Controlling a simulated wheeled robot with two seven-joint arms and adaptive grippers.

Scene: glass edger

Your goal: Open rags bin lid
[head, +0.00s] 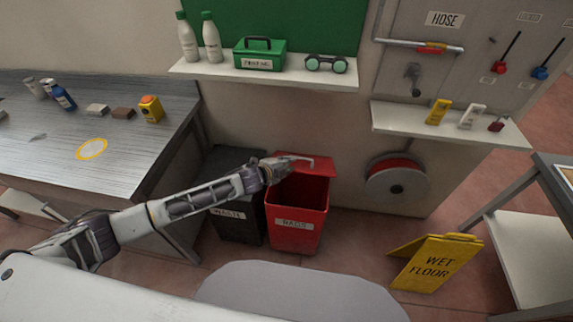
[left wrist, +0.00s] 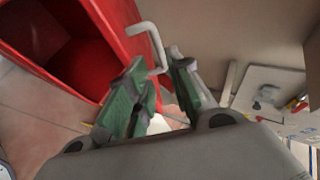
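The red rags bin (head: 297,225) stands on the floor against the wall, with a RAGS label on its front. Its red lid (head: 318,168) is raised at the back, and the bin's dark red inside shows. The raised lid also shows in the left wrist view (left wrist: 112,28). A pale bent handle (left wrist: 153,42) sticks out from the lid. My left gripper (left wrist: 160,62) is at this handle, its green fingers apart, with the handle's bent end between or just beyond the tips. I cannot tell whether they touch. In the head view the left gripper (head: 285,163) is above the bin's left rear. My right gripper is out of view.
A dark waste bin (head: 232,228) stands close on the left, below my left forearm. A metal table (head: 150,160) is further left. A shelf (head: 260,72) is above. A hose reel (head: 395,182) and a yellow wet floor sign (head: 436,262) are to the right.

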